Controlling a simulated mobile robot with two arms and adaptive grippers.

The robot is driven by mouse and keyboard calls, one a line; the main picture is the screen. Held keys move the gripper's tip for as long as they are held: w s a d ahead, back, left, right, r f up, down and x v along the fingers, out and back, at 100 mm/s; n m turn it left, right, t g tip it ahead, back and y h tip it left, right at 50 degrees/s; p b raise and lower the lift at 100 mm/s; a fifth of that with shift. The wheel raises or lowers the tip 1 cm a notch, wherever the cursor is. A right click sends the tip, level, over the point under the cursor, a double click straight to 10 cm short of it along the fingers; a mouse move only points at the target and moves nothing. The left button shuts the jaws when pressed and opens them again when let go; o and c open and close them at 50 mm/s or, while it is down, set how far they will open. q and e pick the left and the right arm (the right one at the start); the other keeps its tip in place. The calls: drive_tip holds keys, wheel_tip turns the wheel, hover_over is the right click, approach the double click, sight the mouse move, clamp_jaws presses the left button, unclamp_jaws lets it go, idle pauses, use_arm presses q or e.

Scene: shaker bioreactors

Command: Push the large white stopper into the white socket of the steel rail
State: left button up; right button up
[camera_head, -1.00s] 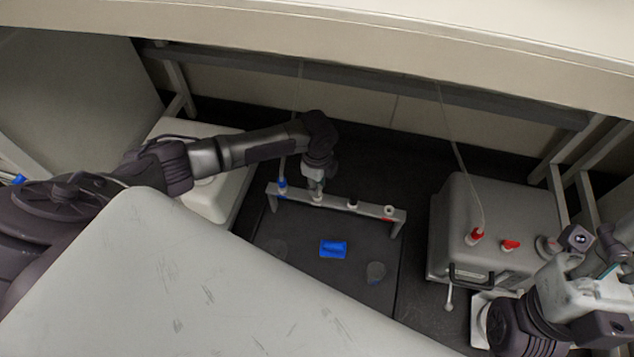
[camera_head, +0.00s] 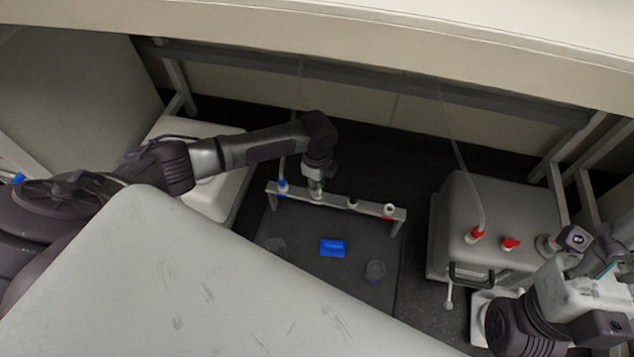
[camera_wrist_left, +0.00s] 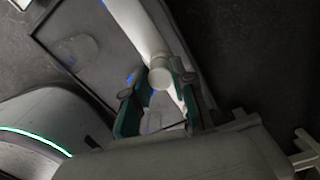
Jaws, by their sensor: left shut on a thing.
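The steel rail (camera_head: 335,201) stands across the dark mat, with coloured fittings along its top. The white socket (camera_head: 317,195) is on it, between the blue and black ones. My left gripper (camera_head: 316,186) points down right over this socket. In the left wrist view the left gripper (camera_wrist_left: 160,100) has its fingers on both sides of the large white stopper (camera_wrist_left: 160,77), shut on it. The stopper is mostly hidden by the gripper in the head view. I cannot tell how deep it sits in the socket. My right gripper (camera_head: 600,290) is at the far right, its fingers unclear.
A blue stopper (camera_head: 283,184) with a tube stands in the rail left of my gripper. A blue block (camera_head: 333,248) and clear cups (camera_head: 375,271) are on the mat before the rail. A grey box (camera_head: 500,220) with red fittings stands right. A pale panel (camera_head: 190,270) covers the front left.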

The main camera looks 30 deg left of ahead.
use_arm(q)
drive_tip(key=shift+f, duration=0.25)
drive_tip(key=o, duration=1)
wheel_tip(320, 180, up, 12)
idle(0.3)
